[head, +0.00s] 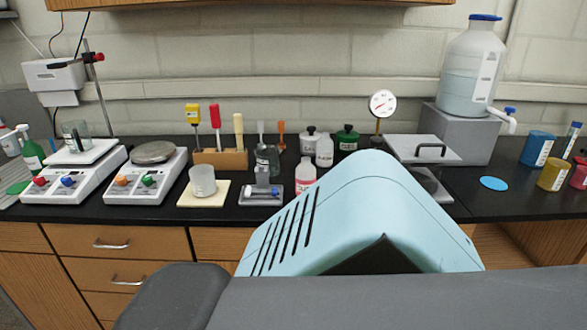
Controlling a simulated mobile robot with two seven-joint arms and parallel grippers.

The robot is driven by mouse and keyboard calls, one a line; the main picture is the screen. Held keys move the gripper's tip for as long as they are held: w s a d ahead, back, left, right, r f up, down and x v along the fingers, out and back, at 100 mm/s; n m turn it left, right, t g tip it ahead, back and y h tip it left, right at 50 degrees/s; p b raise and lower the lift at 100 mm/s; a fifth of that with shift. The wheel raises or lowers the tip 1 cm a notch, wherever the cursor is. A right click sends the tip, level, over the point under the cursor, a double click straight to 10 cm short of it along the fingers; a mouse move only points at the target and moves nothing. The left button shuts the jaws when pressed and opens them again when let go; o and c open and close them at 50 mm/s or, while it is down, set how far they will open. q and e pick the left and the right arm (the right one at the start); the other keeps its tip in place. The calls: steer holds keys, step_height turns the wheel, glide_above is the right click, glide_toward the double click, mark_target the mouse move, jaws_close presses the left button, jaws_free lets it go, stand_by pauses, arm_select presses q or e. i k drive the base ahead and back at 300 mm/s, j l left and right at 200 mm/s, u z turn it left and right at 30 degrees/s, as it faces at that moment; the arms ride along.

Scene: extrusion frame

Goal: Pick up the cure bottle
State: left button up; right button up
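Several small bottles stand at the middle of the black bench in the head view. One has pink liquid and a white label (305,177). A whitish bottle (324,152) stands behind it. The labels are too small to read, so I cannot tell which is the cure bottle. Neither of my grippers is in view. A light-blue slotted shell and a dark grey part, which look like my own body, fill the foreground and hide part of the bench.
Two scales (72,178) (146,185) stand at the left. A beaker (202,181) and a tool rack (220,158) are left of the bottles.

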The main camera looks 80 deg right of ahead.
mark_target(306, 177)
steer(key=l+z, duration=0.15)
steer(key=z, duration=2.5)
